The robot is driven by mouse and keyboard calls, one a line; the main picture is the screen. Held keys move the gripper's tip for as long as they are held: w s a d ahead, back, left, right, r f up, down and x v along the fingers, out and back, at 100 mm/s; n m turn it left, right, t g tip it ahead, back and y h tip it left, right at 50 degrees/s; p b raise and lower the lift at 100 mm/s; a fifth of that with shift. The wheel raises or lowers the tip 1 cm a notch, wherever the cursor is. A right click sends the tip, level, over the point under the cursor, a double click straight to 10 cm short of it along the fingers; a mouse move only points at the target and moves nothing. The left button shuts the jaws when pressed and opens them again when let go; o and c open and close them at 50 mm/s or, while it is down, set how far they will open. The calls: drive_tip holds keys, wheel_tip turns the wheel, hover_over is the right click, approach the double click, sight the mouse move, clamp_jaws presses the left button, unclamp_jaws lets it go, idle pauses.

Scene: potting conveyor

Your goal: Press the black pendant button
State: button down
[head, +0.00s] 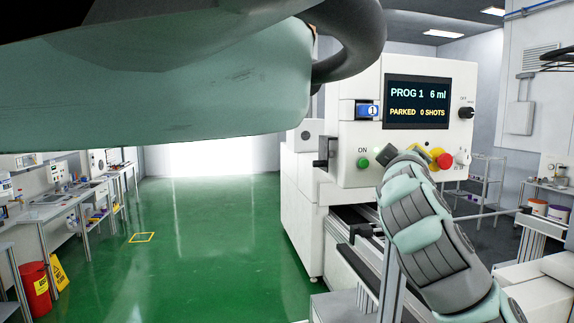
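The white machine's control panel (348,140) faces me at the right of the head view. It carries a lit green button (363,162) under the word ON and a red button (444,160) with yellow around it. My teal and grey arm (425,240) rises from the lower right and covers the panel's lower middle. A small dark shape (384,154) shows beside the arm's far end; I cannot tell whether it is part of my gripper or a control. My gripper's fingers cannot be made out. I cannot identify a black pendant button or see any contact.
The display (416,102) reads PROG 1, 6 ml, PARKED, 0 SHOTS. A black knob (466,113) sits right of it. Conveyor rails (352,262) run below the panel. Benches (60,205) and a red bin (36,290) stand left. The green floor (200,240) between is clear.

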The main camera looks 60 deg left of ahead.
drive_tip(key=shift+w+a, duration=0.1)
drive_tip(key=shift+a, duration=0.4)
idle(0.5)
drive_tip(key=shift+d, duration=0.15)
drive_tip(key=shift+s+d+b, duration=0.25)
drive_tip(key=shift+d+b, duration=0.05)
drive_tip(key=shift+d, duration=0.45)
drive_tip(key=shift+d, duration=0.1)
drive_tip(key=d+b, duration=0.1)
drive_tip(key=b, duration=0.1)
drive_tip(key=s+d+b, duration=0.1)
drive_tip(key=d+b, duration=0.1)
drive_tip(key=s+d+b, duration=0.1)
drive_tip(key=b, duration=0.2)
drive_tip(key=shift+d, duration=0.25)
idle(0.4)
drive_tip(key=shift+w, duration=0.1)
idle(0.6)
